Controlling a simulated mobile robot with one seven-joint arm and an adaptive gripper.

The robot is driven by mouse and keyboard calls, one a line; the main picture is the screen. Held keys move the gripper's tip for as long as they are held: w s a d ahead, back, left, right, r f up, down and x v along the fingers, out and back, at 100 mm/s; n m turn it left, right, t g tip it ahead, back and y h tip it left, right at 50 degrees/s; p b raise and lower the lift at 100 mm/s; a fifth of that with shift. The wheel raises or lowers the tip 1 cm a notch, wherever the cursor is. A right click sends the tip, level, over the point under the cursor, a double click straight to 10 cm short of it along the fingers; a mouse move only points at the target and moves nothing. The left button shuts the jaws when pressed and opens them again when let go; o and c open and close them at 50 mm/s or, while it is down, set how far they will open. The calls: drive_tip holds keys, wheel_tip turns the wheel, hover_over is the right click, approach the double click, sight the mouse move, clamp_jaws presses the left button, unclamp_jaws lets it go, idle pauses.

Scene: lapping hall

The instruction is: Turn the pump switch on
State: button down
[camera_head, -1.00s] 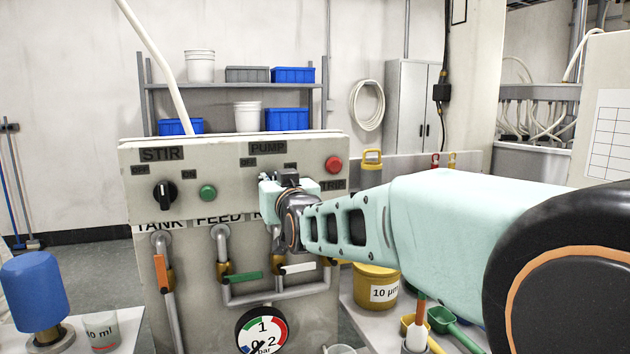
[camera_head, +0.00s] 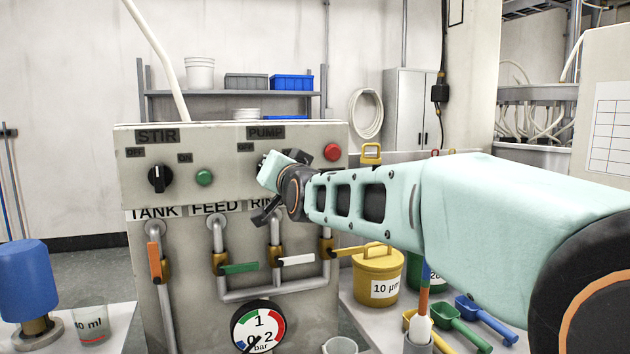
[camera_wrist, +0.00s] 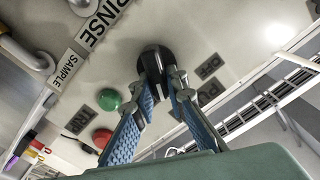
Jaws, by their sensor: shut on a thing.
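The pump switch, a black rotary knob (camera_wrist: 153,58), sits on the pale control panel in the wrist view. My gripper (camera_wrist: 162,82) is shut on this knob, one blue-padded finger on each side. An OFF label (camera_wrist: 207,67) and part of the PUMP label (camera_wrist: 211,91) lie to the right of it. In the head view my gripper (camera_head: 273,175) is at the panel under the PUMP sign (camera_head: 266,132), tilted. There it hides the knob, so its pointing direction cannot be told.
A green button (camera_wrist: 109,99) and a red button (camera_wrist: 101,138) are near my fingers. The STIR knob (camera_head: 158,179) is on the panel's left. Below are valve handles, a pressure gauge (camera_head: 258,329) and a yellow tub (camera_head: 377,274).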

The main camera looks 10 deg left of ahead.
sight(271, 144)
drive_tip(key=m+b, duration=0.2)
drive_tip(key=shift+w+d+f+m, duration=0.15)
drive_tip(key=shift+f+m, duration=0.1)
drive_tip(key=shift+m, duration=0.15)
drive_tip(key=shift+m+b, duration=1.15)
drive_tip(key=shift+m, duration=0.65)
drive_tip(key=c, duration=1.9)
unclamp_jaws()
drive_tip(key=shift+c, duration=0.2)
drive_tip(key=shift+r, duration=0.1)
drive_tip(key=shift+r, duration=4.95)
